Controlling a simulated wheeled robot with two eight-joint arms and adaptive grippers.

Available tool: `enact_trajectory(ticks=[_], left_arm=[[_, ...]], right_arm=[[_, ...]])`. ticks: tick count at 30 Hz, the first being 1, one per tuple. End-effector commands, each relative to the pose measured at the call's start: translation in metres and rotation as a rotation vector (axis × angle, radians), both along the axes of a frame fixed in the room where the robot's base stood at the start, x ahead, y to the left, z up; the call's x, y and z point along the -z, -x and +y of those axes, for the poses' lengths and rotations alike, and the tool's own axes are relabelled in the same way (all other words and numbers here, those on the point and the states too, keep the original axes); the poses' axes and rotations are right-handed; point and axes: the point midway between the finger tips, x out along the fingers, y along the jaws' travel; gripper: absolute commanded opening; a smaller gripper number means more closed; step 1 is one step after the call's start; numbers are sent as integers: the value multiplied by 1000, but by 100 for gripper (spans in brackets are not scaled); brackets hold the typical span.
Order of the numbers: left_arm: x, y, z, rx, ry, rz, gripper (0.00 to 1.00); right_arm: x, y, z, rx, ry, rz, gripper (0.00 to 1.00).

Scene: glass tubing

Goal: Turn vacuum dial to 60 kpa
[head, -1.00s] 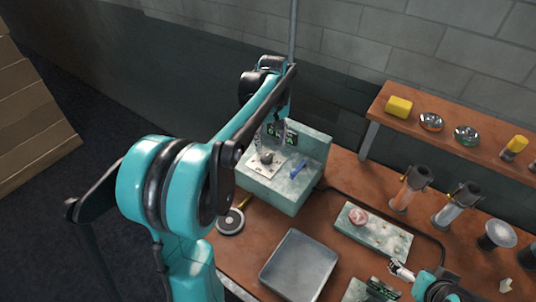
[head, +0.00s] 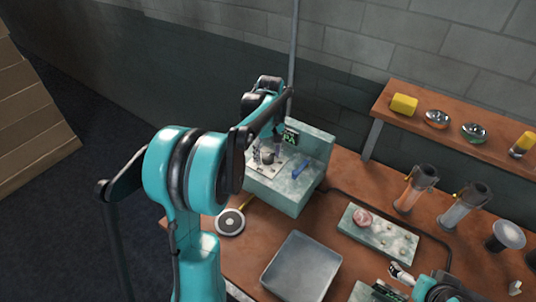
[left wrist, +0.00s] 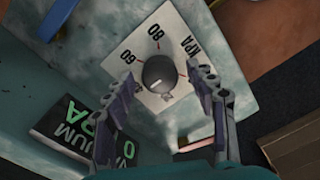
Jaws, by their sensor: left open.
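The vacuum dial is a dark round knob (left wrist: 160,73) on a white plate (left wrist: 140,48) printed with "60", "80" and "KPA". The plate is on a pale green box (head: 290,202), whose small display (head: 291,136) shows green characters. In the left wrist view, the display (left wrist: 82,133) shows "VACUUM", part of "KPA" and what looks like 0. My left gripper (left wrist: 166,93) is open, its fingers on either side of the knob; contact cannot be told. In the head view it (head: 266,153) partly hides the dial. My right gripper (head: 400,273) is small at lower right.
A blue lever (head: 301,168) is beside the dial on the box. A grey tray (head: 300,266), a round disc (head: 230,221) and a pale block (head: 379,233) lie on the brown table. Upright cylinders (head: 415,188) stand at right. A shelf (head: 455,131) is behind.

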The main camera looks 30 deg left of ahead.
Motion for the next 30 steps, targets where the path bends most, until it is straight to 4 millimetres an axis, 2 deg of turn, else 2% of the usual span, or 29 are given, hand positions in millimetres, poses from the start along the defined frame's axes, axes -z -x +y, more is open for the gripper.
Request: enact_trajectory(ticks=[1,6,7,19,30], left_arm=[[0,0,0,0,0,0,56],[0,0,0,0,0,0,11],[0,0,0,0,0,0,6],[-1,0,0,50,0,0,6],[-2,0,-1,317,1,0,6]], right_arm=[[0,0,0,0,0,0,100],[0,0,0,0,0,0,100],[0,0,0,0,0,0,100],[-3,0,0,0,0,0,100],[-16,0,0,0,0,0,100]])
